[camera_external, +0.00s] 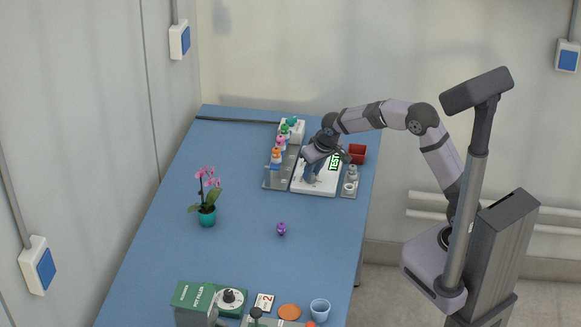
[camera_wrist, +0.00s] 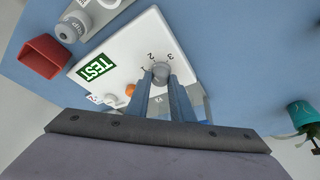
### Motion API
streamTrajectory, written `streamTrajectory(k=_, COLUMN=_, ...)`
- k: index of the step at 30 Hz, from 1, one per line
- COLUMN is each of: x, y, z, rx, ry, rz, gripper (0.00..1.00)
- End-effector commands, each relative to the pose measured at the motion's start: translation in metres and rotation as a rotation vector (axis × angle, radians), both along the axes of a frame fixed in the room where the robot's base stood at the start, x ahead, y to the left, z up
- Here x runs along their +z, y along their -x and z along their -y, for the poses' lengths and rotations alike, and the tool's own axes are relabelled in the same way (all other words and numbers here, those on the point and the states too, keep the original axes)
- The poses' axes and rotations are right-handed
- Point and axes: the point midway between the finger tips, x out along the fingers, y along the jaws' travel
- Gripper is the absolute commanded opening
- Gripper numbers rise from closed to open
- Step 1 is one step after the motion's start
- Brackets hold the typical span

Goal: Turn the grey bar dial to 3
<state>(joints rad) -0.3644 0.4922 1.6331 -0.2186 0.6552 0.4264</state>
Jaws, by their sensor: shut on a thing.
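The grey bar dial (camera_wrist: 161,70) sits on a white panel (camera_wrist: 128,50) in the wrist view, with the printed marks 1, 2 and 3 around its far side. My gripper (camera_wrist: 163,80) is over the panel with its two blue-grey fingers on either side of the dial, shut on it. The fingers and the viewing angle hide part of the dial, and I cannot tell which mark it points to. In the external view my gripper (camera_external: 311,174) reaches down onto the white panel (camera_external: 318,190), and the dial is hidden there.
A green TEST label (camera_wrist: 97,66) and an orange knob (camera_wrist: 130,90) are on the panel. A red box (camera_external: 357,153) stands right of it, and a rack with coloured items (camera_external: 277,155) left. An orchid in a teal pot (camera_external: 207,216) and a purple item (camera_external: 281,229) stand nearer on the blue table.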

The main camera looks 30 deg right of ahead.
Motion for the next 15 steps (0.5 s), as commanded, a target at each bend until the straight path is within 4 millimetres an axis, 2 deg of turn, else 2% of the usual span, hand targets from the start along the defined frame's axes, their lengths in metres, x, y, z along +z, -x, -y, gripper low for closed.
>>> streamTrajectory(k=15, x=-0.0001, y=-0.0019, z=-0.0045, rx=-0.492, ry=0.0, rz=0.003, gripper=0.0)
